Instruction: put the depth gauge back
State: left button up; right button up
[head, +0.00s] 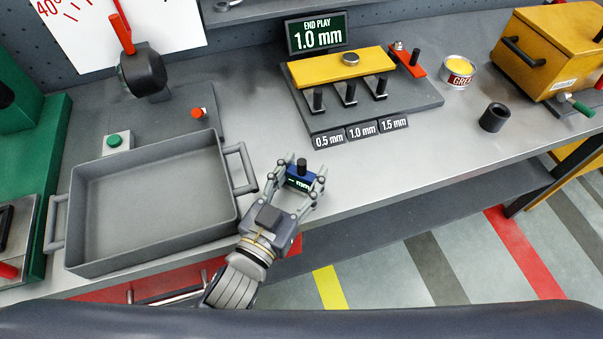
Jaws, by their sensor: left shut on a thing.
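My left gripper (301,185) is shut on the depth gauge (299,182), a small blue block with a green-lit display and a black knob on top. It holds the gauge near the front edge of the grey workbench, right of the grey tray. I cannot tell whether the gauge touches the bench. My right gripper is not in view.
A grey tray (150,262) with side handles stands at left. Behind is a rack (424,100) with a yellow bar, black pegs and labels 0.5, 1.0 and 1.5 mm, under an "END PLAY 1.0 mm" sign (316,34). A grease tin (458,75), black ring (494,118) and yellow toolbox (545,50) stand right.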

pick_arm(q)
jog(key=o, duration=1)
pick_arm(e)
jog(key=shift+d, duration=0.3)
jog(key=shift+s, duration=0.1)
pick_arm(q)
jog(key=shift+r, duration=0.1)
jog(key=shift+s+a, duration=0.3)
jog(key=shift+s, duration=0.25)
jog(key=b+v, duration=0.1)
jog(key=v, duration=0.5)
jog(key=shift+s+a, duration=0.1)
jog(key=shift+s, duration=0.05)
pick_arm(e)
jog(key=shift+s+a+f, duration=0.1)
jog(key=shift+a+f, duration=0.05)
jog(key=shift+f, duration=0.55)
